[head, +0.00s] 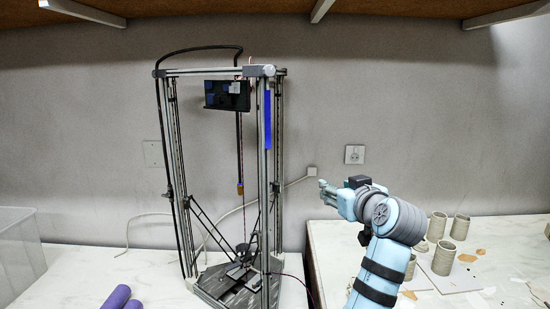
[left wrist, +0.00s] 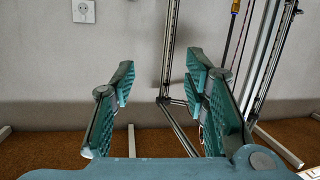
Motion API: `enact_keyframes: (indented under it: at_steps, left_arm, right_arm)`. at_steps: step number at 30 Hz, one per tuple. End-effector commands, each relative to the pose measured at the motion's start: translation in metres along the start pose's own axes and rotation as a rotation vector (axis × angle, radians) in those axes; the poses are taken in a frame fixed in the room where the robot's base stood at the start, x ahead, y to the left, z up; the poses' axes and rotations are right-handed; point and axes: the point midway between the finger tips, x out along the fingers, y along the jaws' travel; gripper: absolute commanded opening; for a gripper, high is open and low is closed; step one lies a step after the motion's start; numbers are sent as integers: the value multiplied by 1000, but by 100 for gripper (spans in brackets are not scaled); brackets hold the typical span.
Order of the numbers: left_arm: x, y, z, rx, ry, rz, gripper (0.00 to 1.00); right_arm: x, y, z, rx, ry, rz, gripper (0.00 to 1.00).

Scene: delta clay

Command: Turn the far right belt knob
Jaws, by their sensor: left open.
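A tall delta clay printer (head: 265,180) with grey towers and dark belts stands left of centre in the head view. I cannot clearly make out its far right belt knob in either view. My left gripper (head: 324,191) is to the right of the printer, apart from its towers, pointing left. In the left wrist view its two teal jaws (left wrist: 158,100) are spread open with nothing gripped. A printer tower (left wrist: 170,45) shows behind and between the jaws, and an orange-tipped part (left wrist: 236,10) at the top. The right gripper is not in view.
A wall socket (head: 354,154) is behind the gripper. Several ribbed clay cups (head: 443,258) stand on the right table. A clear bin (head: 20,250) and purple rolls (head: 116,298) are at the left. A brown shelf overhangs (head: 220,6). A dark hose (head: 200,48) arches over the printer.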

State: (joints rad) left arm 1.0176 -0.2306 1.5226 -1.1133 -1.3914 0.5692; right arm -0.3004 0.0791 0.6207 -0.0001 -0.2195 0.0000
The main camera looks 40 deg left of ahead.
Motion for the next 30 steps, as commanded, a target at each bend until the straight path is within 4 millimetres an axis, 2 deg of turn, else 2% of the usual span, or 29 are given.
enact_keyframes:
  at_steps: [1, 3, 6, 8, 11, 14, 17, 27, 30]
  left_arm:
    - [-24, -4, -63, -111, 65, -31, 41]
    - [-59, -22, -134, -266, 148, -84, 41]
    - [-104, -50, -200, -443, 230, -139, 41]
    - [-122, -63, -222, -514, 261, -159, 41]
    - [-135, -76, -239, -573, 285, -178, 41]
    - [-128, -79, -243, -580, 288, -182, 41]
    - [-112, -84, -248, -577, 289, -184, 41]
    - [-32, -104, -267, -574, 289, -183, 41]
    - [-16, -109, -270, -573, 289, -183, 41]
  right_arm:
    - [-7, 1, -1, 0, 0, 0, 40]
    - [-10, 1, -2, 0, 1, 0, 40]
    - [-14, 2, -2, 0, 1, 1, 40]
    - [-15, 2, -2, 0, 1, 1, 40]
    - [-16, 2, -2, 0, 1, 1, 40]
    - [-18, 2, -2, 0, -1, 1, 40]
    - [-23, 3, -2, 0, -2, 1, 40]
    - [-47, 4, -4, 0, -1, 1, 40]
    - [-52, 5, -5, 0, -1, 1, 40]
